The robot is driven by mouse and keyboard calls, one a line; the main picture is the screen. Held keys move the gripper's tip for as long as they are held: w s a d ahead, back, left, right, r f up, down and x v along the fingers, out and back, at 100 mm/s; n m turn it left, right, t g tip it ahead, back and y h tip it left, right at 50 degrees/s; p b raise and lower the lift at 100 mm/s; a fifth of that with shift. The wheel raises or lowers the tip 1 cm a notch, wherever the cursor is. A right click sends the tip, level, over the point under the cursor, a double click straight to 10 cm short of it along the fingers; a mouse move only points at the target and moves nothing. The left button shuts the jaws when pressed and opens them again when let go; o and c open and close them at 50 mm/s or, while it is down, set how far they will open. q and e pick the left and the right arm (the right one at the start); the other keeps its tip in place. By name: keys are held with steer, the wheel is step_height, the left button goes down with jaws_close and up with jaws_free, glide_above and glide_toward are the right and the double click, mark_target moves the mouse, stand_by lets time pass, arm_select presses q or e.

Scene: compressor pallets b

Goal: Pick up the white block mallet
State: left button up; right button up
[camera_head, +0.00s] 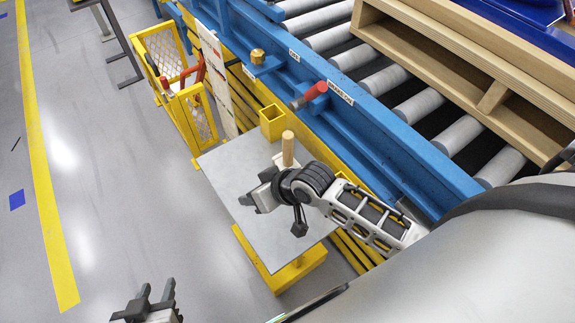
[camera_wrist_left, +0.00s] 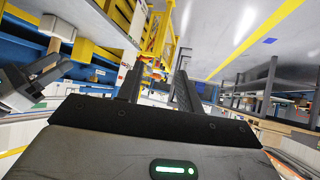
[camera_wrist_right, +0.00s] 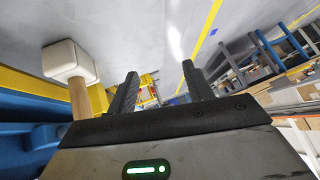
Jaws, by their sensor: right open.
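The white block mallet (camera_head: 288,148) stands on the grey tabletop (camera_head: 232,165) with its wooden handle pointing up. In the head view its white head is mostly hidden behind my right gripper. The right wrist view shows the white head (camera_wrist_right: 70,62) and the handle to the left of the fingers. My right gripper (camera_head: 256,189) is over the table beside the mallet, open and empty, with the mallet outside its jaws. My left gripper (camera_head: 145,300) is open and empty above the floor at the lower left, away from the table.
A yellow square holder (camera_head: 272,122) stands at the table's back edge. A blue conveyor frame (camera_head: 400,150) with rollers runs along the right, carrying a wooden pallet (camera_head: 490,50). A yellow mesh cart (camera_head: 170,60) stands beyond the table. The floor at left is clear.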

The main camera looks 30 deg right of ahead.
steer(key=w+d+r+g+b, duration=0.1)
steer(key=w+r+g+b, duration=0.1)
steer(key=w, duration=0.4)
step_height(320, 180, up, 12)
steer(key=m+g+h+b, duration=0.1)
steer(key=g+h+b, duration=0.3)
steer(key=g, duration=0.1)
glide_above(288, 144)
steer(key=w, duration=0.1)
steer(key=f, duration=0.4)
steer(key=f+b, duration=0.1)
steer(key=f, duration=0.3)
steer(key=shift+w+d, duration=0.2)
step_height(288, 144, down, 6)
steer(key=shift+s+d+r, duration=0.1)
steer(key=shift+d+r, duration=0.05)
steer(key=shift+r, duration=0.05)
steer(key=shift+f, duration=0.45)
steer(key=c, duration=1.1)
arm_select(q)
steer(key=f, duration=0.1)
steer(key=w+d+f, duration=0.1)
steer(key=shift+f+t+h, duration=0.3)
arm_select(e)
steer(key=shift+o, duration=0.2)
steer(key=shift+r, duration=0.1)
